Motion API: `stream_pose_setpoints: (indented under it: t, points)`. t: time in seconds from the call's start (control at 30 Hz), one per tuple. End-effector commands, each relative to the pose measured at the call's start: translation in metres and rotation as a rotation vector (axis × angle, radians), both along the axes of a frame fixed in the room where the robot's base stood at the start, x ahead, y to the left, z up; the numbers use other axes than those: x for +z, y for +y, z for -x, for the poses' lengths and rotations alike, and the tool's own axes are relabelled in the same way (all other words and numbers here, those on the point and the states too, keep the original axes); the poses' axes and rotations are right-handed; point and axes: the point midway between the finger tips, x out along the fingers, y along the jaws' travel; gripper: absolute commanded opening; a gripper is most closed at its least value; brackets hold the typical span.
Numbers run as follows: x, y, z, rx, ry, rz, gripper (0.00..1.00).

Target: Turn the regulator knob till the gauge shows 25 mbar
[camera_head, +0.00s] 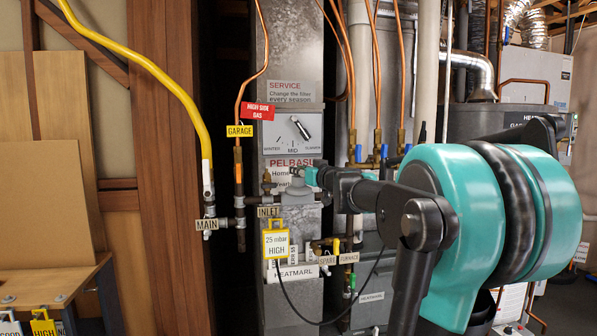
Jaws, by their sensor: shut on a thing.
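The regulator (297,190) is a small grey domed fitting on the metal duct, above the "INLET" label. My gripper (310,176) reaches in from the right, and its fingertips are shut on the knob at the top of the regulator. The knob is mostly hidden by the fingertips.
A white dial plate (292,132) marked "WINTER", "MID" and "SUMMER" is above the regulator. A yellow gas hose (150,66) runs down to the "MAIN" valve (207,223). Copper pipes and blue-handled valves stand behind my arm. A thin black cable (320,322) hangs below.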

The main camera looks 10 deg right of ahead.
Motion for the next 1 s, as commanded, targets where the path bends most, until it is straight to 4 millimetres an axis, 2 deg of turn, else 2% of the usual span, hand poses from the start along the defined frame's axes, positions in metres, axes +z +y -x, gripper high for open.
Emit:
stream_pose_setpoints:
  t: [0.57, 0.6, 0.77, 1.0]
  points:
    - [-0.0001, -0.0001, -0.0001, -0.039, 0.000, 0.000, 0.00]
    - [0.0000, -0.0001, -0.0001, -0.039, 0.000, 0.000, 0.23]
    - [0.0000, 0.0000, -0.0002, -0.039, 0.000, 0.000, 0.43]
    - [0.0000, 0.0000, -0.0002, -0.038, 0.000, 0.000, 0.43]
